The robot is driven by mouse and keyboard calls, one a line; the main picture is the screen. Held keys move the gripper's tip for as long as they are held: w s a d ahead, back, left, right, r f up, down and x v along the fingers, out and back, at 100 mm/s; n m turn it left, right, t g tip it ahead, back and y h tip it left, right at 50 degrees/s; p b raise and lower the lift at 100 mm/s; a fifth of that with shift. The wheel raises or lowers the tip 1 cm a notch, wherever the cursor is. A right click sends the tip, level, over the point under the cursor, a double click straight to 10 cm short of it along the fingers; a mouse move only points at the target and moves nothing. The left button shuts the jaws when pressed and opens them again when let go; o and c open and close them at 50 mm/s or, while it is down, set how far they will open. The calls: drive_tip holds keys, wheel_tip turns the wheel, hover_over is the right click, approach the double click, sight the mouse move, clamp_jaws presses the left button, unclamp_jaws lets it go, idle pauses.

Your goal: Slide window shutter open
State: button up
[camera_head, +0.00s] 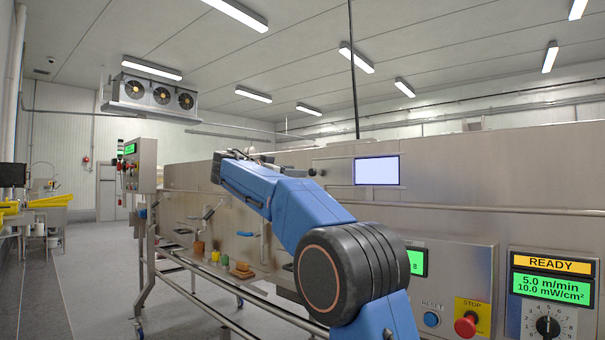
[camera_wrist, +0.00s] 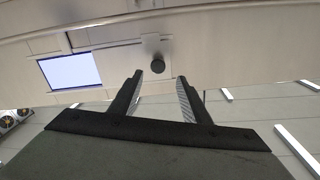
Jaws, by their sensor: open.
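The window shutter is a flat steel plate (camera_head: 338,173) in a railed frame on the machine's side wall. A dark round knob (camera_wrist: 157,60) sticks out of it. A bright pale window pane (camera_head: 377,171) shows beside the plate, to its right in the head view. The pane also shows in the wrist view (camera_wrist: 69,71), left of the knob. My gripper (camera_wrist: 161,78) is open and empty. In the wrist view the knob lies just beyond the gap between its fingertips, apparently not touched. In the head view my arm partly hides the gripper.
A control panel with a red stop button (camera_head: 467,325) and a READY display (camera_head: 552,264) sits at lower right. Several small items (camera_head: 240,269) lie on a ledge at the machine's lower side. Open floor (camera_head: 95,270) is at left.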

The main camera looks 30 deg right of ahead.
drive_tip(key=v, duration=1)
drive_tip(key=shift+a, duration=0.1)
